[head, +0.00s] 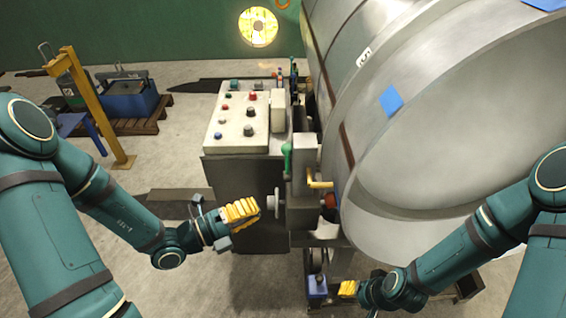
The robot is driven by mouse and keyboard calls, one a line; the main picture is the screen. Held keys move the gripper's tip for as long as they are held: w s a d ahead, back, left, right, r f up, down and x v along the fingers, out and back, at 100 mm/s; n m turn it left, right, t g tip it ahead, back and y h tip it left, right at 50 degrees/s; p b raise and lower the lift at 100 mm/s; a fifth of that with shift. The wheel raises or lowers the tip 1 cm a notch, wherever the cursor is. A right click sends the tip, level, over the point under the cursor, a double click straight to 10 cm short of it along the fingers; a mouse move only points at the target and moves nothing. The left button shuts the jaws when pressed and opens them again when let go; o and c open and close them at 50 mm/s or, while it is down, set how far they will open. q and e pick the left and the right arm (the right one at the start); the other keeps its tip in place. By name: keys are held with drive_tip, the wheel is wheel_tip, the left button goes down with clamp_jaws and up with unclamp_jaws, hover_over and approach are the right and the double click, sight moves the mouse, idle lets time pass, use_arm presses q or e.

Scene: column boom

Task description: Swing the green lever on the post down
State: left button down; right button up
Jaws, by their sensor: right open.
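The green lever (287,158) stands roughly upright on the left side of a grey post (304,160), beside the control cabinet. My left gripper (243,211), with yellow fingers, is below and left of the lever, apart from it. Its fingers overlap in this view, so its opening is unclear. My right gripper (348,288) is open, low in the picture, below and right of the post and well apart from the lever. I see nothing held in it.
A control panel (238,122) with several knobs tops the cabinet. A round knob (274,202) and a yellow handle (320,184) stick out near the post. A large metal drum (440,110) fills the right. A yellow stand (95,108) and pallet are at left.

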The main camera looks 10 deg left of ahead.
sight(287, 162)
use_arm(q)
drive_tip(key=shift+w+a+r+n+t+y, duration=0.25)
drive_tip(key=shift+a+r+n+t+y, duration=0.1)
drive_tip(key=shift+a+n+t, duration=0.2)
drive_tip(key=shift+w+a+r+n+t+y, duration=0.25)
drive_tip(key=shift+a+r+n+t, duration=0.1)
drive_tip(key=shift+a+n+t, duration=0.15)
drive_tip(key=w+a+x, duration=0.1)
drive_tip(key=a+x, duration=0.1)
drive_tip(key=x, duration=1.1)
drive_tip(key=shift+w+r, duration=0.2)
drive_tip(key=shift+w, duration=0.1)
drive_tip(key=shift+a, duration=0.1)
drive_tip(key=shift+w+r+p, duration=0.1)
drive_tip(key=shift+w+p, duration=0.1)
drive_tip(key=shift+p, duration=0.25)
